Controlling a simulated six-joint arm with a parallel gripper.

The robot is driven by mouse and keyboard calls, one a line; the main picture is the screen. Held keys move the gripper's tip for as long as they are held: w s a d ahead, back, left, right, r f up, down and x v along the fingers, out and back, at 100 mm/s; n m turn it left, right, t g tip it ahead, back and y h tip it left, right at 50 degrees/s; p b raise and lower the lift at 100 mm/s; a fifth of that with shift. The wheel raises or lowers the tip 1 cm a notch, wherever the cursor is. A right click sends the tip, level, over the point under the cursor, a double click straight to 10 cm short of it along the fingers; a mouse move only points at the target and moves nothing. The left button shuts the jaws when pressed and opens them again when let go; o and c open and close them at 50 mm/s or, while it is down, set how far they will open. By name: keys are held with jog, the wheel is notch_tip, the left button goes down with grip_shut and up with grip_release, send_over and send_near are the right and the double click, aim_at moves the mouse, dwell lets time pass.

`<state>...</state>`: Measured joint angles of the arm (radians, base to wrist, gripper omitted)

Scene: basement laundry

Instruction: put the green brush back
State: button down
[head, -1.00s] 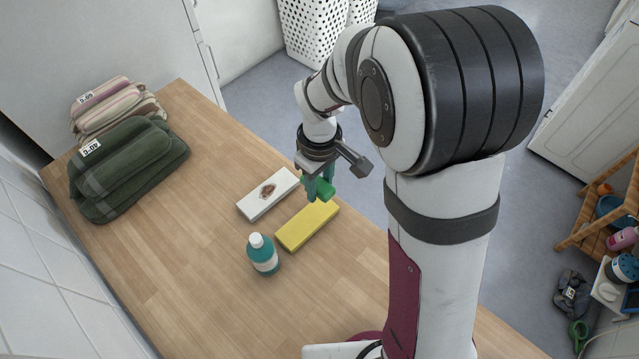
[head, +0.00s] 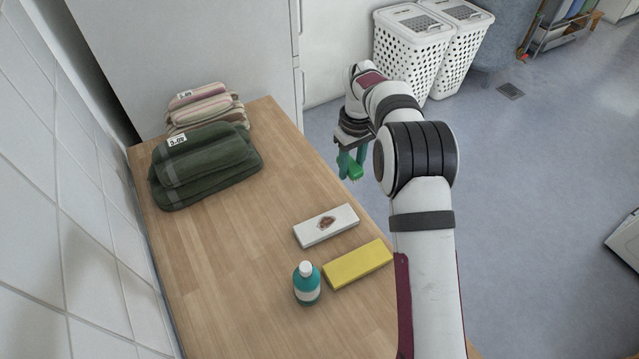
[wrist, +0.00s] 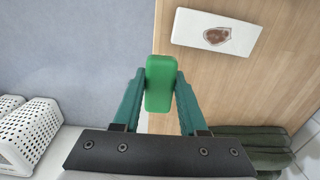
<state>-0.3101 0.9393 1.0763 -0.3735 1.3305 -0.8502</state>
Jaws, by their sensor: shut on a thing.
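My gripper (head: 350,163) is shut on the green brush (head: 354,172) and holds it in the air near the right edge of the wooden table (head: 215,255). In the wrist view the brush (wrist: 159,84) sits between the two teal fingers of my gripper (wrist: 159,90), in front of the table's edge.
A white box with a brown mark (head: 326,226), a yellow block (head: 358,264) and a teal bottle (head: 307,284) stand on the table. Folded green towels (head: 205,165) and striped towels (head: 208,106) lie at the far end. White baskets (head: 412,50) stand on the floor beyond.

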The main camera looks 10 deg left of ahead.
send_over(319, 189)
notch_tip(319, 189, down, 5)
jog(key=shift+d+r, duration=0.1)
jog(key=shift+r, duration=0.05)
jog(key=shift+f, duration=1.95)
jog(key=shift+c, duration=2.2)
grip_release()
jog(key=shift+f, duration=0.1)
